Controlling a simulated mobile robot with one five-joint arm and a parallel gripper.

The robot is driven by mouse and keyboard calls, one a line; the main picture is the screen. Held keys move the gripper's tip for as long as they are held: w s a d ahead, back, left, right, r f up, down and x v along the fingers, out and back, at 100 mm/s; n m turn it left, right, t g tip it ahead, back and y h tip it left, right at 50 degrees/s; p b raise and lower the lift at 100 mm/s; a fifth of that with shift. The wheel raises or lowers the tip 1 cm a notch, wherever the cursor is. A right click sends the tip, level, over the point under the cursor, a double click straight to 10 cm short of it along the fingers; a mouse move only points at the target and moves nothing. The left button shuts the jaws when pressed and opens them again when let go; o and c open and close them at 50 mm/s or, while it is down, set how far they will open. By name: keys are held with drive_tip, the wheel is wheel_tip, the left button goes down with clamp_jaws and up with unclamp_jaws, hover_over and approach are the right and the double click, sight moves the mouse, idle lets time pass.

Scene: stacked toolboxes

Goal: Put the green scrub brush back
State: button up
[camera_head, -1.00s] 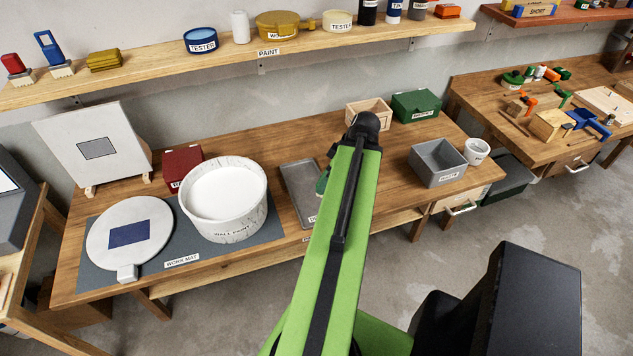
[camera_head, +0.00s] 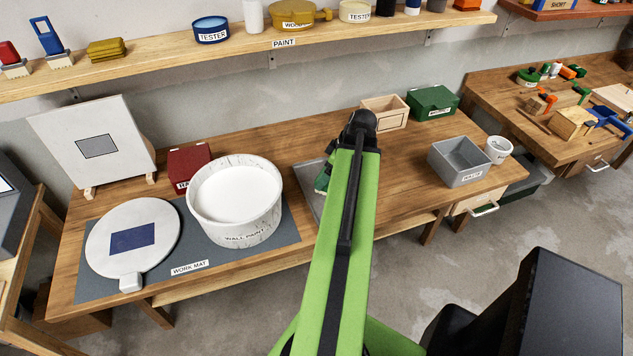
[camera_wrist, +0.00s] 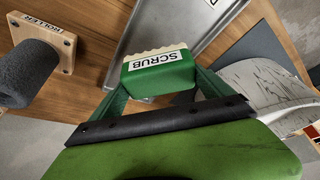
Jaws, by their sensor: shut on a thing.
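The green scrub brush (camera_wrist: 158,74) has pale bristles and a white SCRUB label. In the wrist view it sits between the two fingers of my gripper (camera_wrist: 162,82), which is shut on it. A grey metal tray (camera_wrist: 142,40) shows just beyond the brush; I cannot tell whether the brush touches it. In the head view my green arm hides most of the gripper. A small green part shows at the arm's left edge, over the tray (camera_head: 306,180).
The white wall paint bucket (camera_head: 236,222) stands on the work mat (camera_head: 205,255), left of the arm. A grey bin (camera_head: 458,163), a wooden box (camera_head: 384,113) and a green box (camera_head: 432,103) stand to the right. A roller (camera_wrist: 28,72) shows in the wrist view.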

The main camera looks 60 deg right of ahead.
drive_tip(key=shift+s+d+f, duration=0.1)
drive_tip(key=shift+f, duration=0.05)
wheel_tip(320, 180, down, 4)
drive_tip(key=b, duration=0.4)
drive_tip(key=shift+w, duration=0.25)
drive_tip(key=o, duration=1.1)
drive_tip(key=shift+o, duration=0.2)
drive_tip(key=p+v, duration=1.1)
drive_tip(key=v, duration=0.1)
